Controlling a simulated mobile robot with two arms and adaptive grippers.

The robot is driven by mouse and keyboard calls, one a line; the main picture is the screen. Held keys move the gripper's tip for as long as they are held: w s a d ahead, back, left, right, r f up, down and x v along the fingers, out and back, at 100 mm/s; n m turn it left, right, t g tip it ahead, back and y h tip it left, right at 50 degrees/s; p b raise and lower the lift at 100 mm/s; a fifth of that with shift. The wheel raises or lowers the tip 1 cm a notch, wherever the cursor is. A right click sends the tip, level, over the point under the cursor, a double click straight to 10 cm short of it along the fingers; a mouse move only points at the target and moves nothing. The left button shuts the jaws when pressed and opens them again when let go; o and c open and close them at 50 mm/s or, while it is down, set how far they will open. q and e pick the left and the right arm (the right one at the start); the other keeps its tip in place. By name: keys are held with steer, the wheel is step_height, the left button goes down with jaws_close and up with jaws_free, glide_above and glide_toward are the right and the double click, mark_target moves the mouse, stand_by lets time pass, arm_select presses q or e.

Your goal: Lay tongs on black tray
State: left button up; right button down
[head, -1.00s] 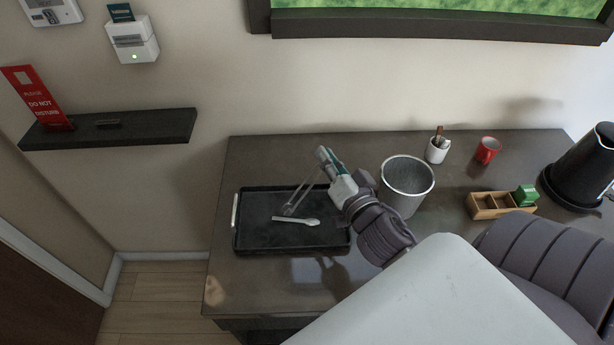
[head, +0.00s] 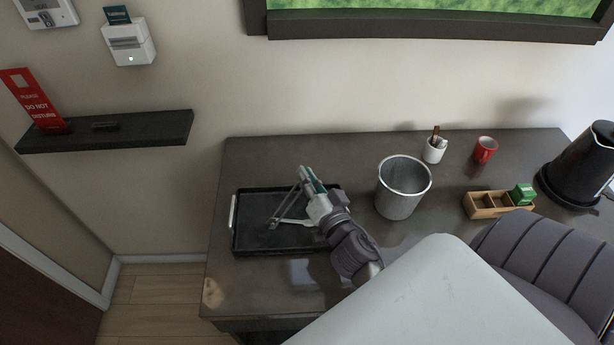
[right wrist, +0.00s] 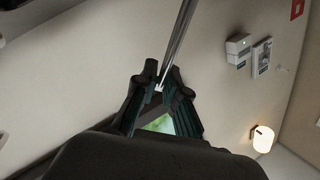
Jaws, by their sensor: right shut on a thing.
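The black tray (head: 253,208) lies at the left of the dark counter in the head view. A white spoon-like utensil (head: 292,222) lies on it, partly hidden by my right gripper. My right gripper (head: 307,181) is over the tray's right part, shut on the thin metal tongs (head: 284,207). The tongs slant down to the left above the tray; I cannot tell whether their lower end touches it. In the right wrist view, the tongs (right wrist: 178,45) stick out from between the fingers (right wrist: 159,86). My left gripper is not in view.
A metal bin (head: 404,188) stands right of the tray. Farther right are a white cup with utensils (head: 433,153), a red mug (head: 484,150), a wooden organizer (head: 487,206) and a black kettle (head: 580,166). The counter's left edge is close to the tray.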

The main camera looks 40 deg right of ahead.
steer(key=c, duration=1.2)
jaws_free()
steer(key=shift+c, duration=0.2)
steer(key=s+a+b, duration=0.2)
steer(key=s+b, duration=0.1)
steer(key=s, duration=0.8)
steer(key=shift+s+b, duration=0.4)
